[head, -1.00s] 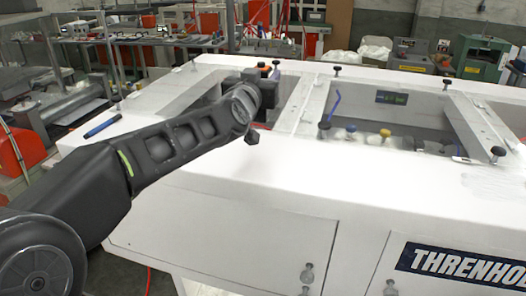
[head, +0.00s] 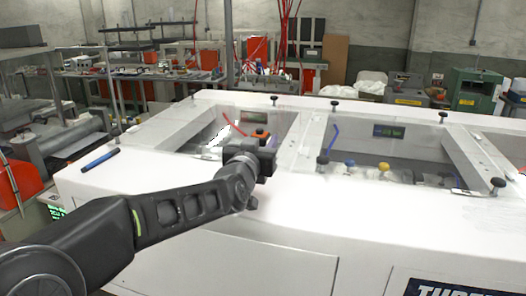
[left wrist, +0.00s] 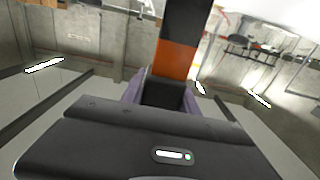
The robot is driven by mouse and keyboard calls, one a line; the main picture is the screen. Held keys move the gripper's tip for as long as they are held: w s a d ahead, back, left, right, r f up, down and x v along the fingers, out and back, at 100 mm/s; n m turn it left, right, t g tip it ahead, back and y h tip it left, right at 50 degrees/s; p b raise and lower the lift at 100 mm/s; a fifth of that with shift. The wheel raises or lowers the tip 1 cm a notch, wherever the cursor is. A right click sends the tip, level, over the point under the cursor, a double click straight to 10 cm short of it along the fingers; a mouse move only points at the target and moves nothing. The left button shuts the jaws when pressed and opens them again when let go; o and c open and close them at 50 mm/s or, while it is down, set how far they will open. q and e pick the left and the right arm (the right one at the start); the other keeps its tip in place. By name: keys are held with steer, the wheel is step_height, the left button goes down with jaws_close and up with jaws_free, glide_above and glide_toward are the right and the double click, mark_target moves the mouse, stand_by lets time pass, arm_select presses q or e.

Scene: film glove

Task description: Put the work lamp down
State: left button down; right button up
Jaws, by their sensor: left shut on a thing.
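The work lamp (head: 260,132) shows as a small orange and black piece at the tip of my left gripper (head: 256,150). The gripper is over the front edge of the left opening in the white machine, and its fingers are mostly hidden behind its own body. In the left wrist view, the lamp (left wrist: 176,62) is a black bar with an orange band, standing up between the purplish fingers (left wrist: 162,98). The gripper is shut on it. I cannot tell whether the lamp touches the machine. My right gripper is not in view.
The white machine top (head: 330,215) has a broad clear front strip. A blue pen-like thing (head: 100,160) lies at its left end. Black knobs (head: 322,161) stand along the openings. Yellow and white caps (head: 350,164) sit in the right opening. Benches stand behind.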

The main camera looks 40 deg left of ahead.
arm_select(q)
step_height(320, 180, down, 3)
steer(key=shift+r, duration=0.2)
steer(key=shift+f, duration=0.2)
steer(key=c, duration=0.9)
jaws_free()
steer(key=shift+r, duration=0.1)
steer(key=shift+s+r, duration=0.1)
steer(key=shift+s+d, duration=0.1)
steer(key=shift+s, duration=0.25)
steer(key=b+v, duration=0.3)
steer(key=v, duration=0.8)
